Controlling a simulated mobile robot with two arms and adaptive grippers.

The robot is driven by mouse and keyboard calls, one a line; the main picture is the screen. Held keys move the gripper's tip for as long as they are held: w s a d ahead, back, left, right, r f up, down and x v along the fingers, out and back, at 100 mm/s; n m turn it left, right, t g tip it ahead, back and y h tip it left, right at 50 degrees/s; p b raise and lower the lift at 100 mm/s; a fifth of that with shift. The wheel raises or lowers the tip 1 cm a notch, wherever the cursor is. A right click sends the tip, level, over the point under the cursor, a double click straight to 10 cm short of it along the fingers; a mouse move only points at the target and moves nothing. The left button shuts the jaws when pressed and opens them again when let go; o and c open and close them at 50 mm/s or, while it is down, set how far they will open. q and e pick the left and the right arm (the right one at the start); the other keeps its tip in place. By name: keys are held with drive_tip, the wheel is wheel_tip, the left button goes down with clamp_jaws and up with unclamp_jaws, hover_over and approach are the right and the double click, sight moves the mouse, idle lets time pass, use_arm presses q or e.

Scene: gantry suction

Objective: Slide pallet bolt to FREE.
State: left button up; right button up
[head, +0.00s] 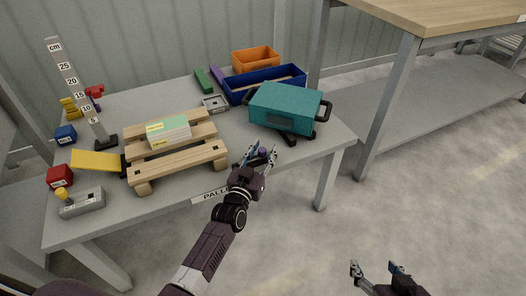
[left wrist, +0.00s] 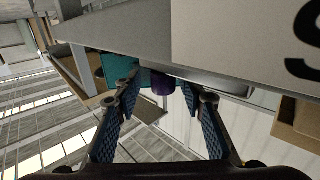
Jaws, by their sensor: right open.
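A purple knob (head: 262,153), which looks like the bolt's handle, sits at the table's front edge, right of the pallet. It also shows in the left wrist view (left wrist: 162,84), below a grey edge. My left gripper (head: 260,160) is at the knob, its blue-padded fingers apart, one on each side in the left wrist view (left wrist: 158,98). I cannot tell whether they touch it. The bolt's track and any FREE mark are hidden or unreadable. The wooden pallet (head: 172,173) carries a green-and-yellow box (head: 168,134). My right gripper (head: 377,268) is open and empty over the floor.
A teal case (head: 286,103) with black handles stands just behind my left gripper. A partly covered label (head: 210,194) is on the table's front edge. A grey joystick box (head: 82,203) and a height scale (head: 75,85) stand left. The floor at right is clear.

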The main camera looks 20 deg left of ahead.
use_arm(q)
drive_tip(key=shift+s+f, duration=0.1)
drive_tip(key=shift+s, duration=0.45)
drive_tip(key=s, duration=1.1)
drive_tip(key=shift+a, duration=0.4)
drive_tip(key=shift+w, duration=0.1)
